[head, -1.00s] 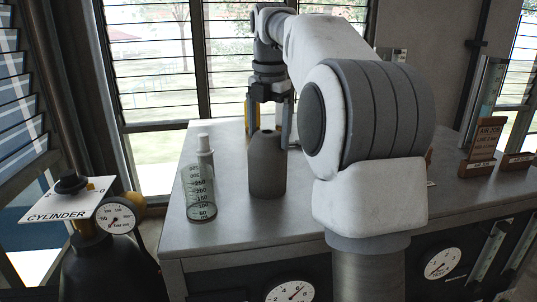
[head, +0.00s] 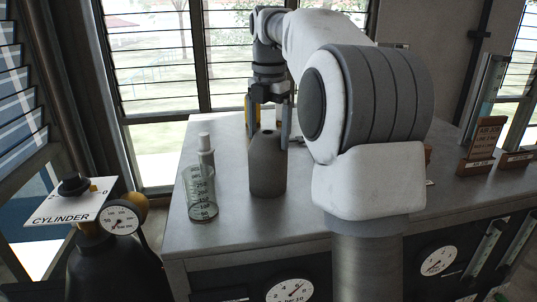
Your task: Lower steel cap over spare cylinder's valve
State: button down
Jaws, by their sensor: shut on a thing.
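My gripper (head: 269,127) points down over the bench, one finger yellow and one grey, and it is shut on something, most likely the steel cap. The held piece is hard to make out between the fingers. No valve is clearly visible.
A dark cylinder with a gauge (head: 119,219) and a CYLINDER sign (head: 62,214) stands at the left. Brown signs (head: 483,140) stand at the right.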

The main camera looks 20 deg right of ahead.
aim_at(267, 147)
jog(key=f, duration=0.1)
jog(key=f+g, duration=0.1)
jog(key=f, duration=0.1)
jog(key=shift+s+a+f, duration=0.15)
jog(key=shift+s+f, duration=0.05)
grip_release()
notch_tip(267, 147, up, 15)
jog(key=p, duration=0.3)
jog(key=shift+s+r+t, duration=0.2)
jog(key=shift+s+t, duration=0.1)
jog(key=shift+t, duration=0.1)
